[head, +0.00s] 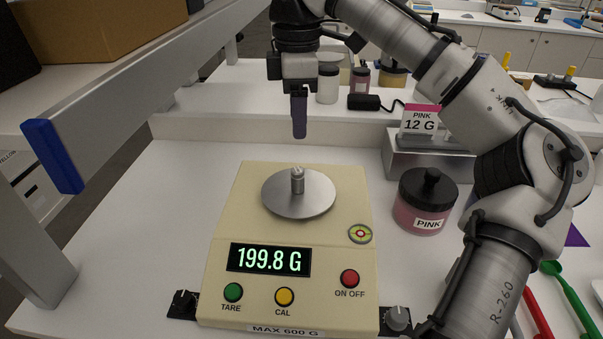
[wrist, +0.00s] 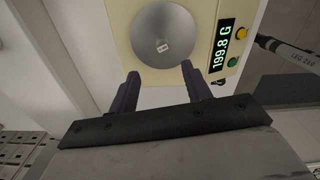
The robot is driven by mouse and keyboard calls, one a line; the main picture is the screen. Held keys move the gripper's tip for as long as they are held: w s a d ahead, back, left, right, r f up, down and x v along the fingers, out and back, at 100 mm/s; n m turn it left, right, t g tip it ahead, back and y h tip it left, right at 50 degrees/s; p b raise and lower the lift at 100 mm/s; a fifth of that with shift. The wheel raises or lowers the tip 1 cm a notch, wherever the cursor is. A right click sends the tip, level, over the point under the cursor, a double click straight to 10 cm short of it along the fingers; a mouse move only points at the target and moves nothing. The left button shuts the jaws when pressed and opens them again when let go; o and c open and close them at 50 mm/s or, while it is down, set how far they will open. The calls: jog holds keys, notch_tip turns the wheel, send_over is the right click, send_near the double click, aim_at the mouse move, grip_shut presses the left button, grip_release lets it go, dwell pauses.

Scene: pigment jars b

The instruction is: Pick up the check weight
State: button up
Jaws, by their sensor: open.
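The check weight (head: 297,180) is a small silver metal cylinder with a knob on top. It stands upright on the round steel pan (head: 318,205) of the cream scale (head: 225,220). The scale's display reads 199.8 G. My gripper (head: 299,134) is above the weight and pan, apart from both, pointing down. In the wrist view, my gripper (wrist: 160,82) shows two dark purple fingers spread apart with nothing between them. The check weight (wrist: 162,46) shows there on the pan, beyond the fingertips.
A pink jar (head: 425,200) with a black lid stands right of the scale. Behind it is a grey block (head: 430,162) with a "PINK 12 G" card (head: 420,120). A blue-ended grey beam (head: 55,155) juts in at left. Red and green spoons (head: 570,300) lie at lower right.

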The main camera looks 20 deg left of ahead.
send_over(297, 170)
jog(key=f, duration=0.6)
jog(key=shift+w, duration=0.25)
jog(key=shift+s+f+p, duration=0.2)
jog(key=shift+f+p, duration=0.3)
jog(key=shift+f, duration=2.55)
jog(key=shift+c, duration=0.3)
grip_shut()
